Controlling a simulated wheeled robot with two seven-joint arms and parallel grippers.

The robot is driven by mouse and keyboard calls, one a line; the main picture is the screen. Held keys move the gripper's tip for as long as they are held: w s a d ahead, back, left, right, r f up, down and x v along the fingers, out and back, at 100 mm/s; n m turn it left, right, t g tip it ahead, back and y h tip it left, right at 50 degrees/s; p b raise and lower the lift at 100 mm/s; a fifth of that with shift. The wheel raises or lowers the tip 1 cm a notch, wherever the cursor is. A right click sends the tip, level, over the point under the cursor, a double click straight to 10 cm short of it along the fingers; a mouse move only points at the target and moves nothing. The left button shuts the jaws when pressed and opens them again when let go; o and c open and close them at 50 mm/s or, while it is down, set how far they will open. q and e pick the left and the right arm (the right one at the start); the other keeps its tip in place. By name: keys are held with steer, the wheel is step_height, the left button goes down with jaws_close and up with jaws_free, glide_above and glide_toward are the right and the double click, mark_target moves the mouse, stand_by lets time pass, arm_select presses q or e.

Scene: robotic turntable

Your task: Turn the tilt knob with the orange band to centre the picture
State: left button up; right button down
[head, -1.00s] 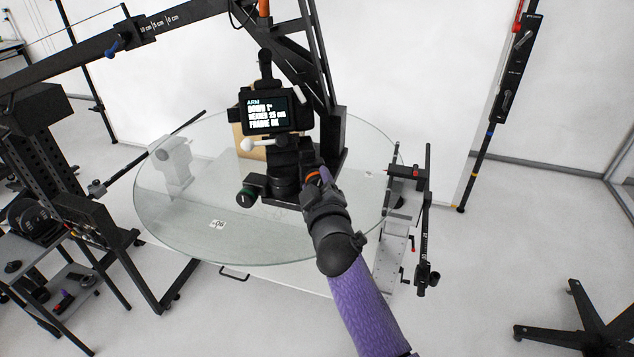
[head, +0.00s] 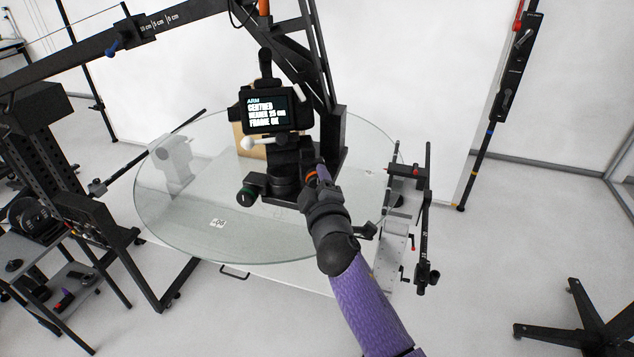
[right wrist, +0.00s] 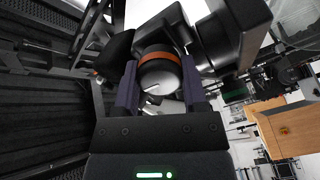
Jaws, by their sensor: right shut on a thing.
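The tilt knob with the orange band (right wrist: 160,62) sits between the two fingers of my right gripper (right wrist: 158,84) in the right wrist view. The gripper is shut on it, one finger at each side. Its pale end face carries a white mark. In the head view only a bit of the orange band (head: 312,176) shows beside my right gripper (head: 315,187). The camera's screen (head: 266,110) reads "ARM", "CENTRED", what looks like "NEARER 25 cm", and "FRAME OK". My left gripper is not in view.
The camera stands over a round glass turntable (head: 180,225). A black arm frame (head: 325,110) rises behind. A rail stand (head: 425,220) is close on the right. Open floor (head: 480,280) lies at the lower right.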

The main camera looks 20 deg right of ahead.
steer(key=shift+c, duration=0.7)
jaws_free()
steer(key=s+a, duration=0.1)
steer(key=s, duration=0.9)
